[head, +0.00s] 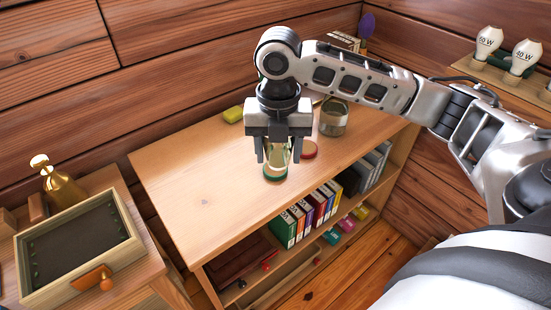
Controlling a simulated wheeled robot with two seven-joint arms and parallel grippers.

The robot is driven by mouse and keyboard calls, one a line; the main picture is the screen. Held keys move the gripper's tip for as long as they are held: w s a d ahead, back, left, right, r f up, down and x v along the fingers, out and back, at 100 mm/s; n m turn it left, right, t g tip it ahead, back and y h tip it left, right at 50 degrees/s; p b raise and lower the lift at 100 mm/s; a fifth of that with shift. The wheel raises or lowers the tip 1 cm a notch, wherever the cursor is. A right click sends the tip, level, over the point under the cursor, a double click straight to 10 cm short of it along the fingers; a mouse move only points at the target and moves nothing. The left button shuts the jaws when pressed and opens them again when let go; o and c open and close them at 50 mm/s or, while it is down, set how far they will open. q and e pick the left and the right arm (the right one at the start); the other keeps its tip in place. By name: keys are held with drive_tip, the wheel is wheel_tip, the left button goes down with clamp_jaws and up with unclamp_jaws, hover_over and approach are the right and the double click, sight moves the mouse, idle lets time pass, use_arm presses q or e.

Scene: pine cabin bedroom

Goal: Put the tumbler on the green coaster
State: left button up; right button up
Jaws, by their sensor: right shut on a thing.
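The tumbler (278,156), clear glass, is upright between the fingers of my right gripper (277,157), which is shut on it and points straight down. The green coaster (274,176) lies on the shelf top directly below the tumbler, partly hidden by it. I cannot tell whether the tumbler's base touches the coaster. My left gripper is not in view.
A red-topped coaster (309,150) lies just right of my right gripper. A glass jar (333,118) stands behind it, and a yellow block (233,115) lies at the back. The left part of the shelf top (200,190) is clear. A drawer (80,245) stands at left.

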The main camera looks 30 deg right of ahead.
drive_tip(key=w+d+f, duration=0.1)
drive_tip(key=w+f, duration=0.1)
drive_tip(key=w+d+f, duration=0.1)
drive_tip(key=w+f, duration=0.1)
drive_tip(key=w+d+f, duration=0.1)
drive_tip(key=w+f, duration=0.1)
drive_tip(key=shift+w+d+f, duration=0.15)
drive_tip(key=shift+w+d, duration=0.2)
drive_tip(key=shift+d, duration=0.05)
drive_tip(key=shift+w+d+f, duration=0.2)
drive_tip(key=shift+w+f, duration=0.15)
drive_tip(key=shift+f, duration=0.15)
wheel_tip(320, 180, down, 3)
drive_tip(key=shift+w+d+f, duration=0.1)
drive_tip(key=shift+f, duration=0.25)
drive_tip(key=o, duration=1)
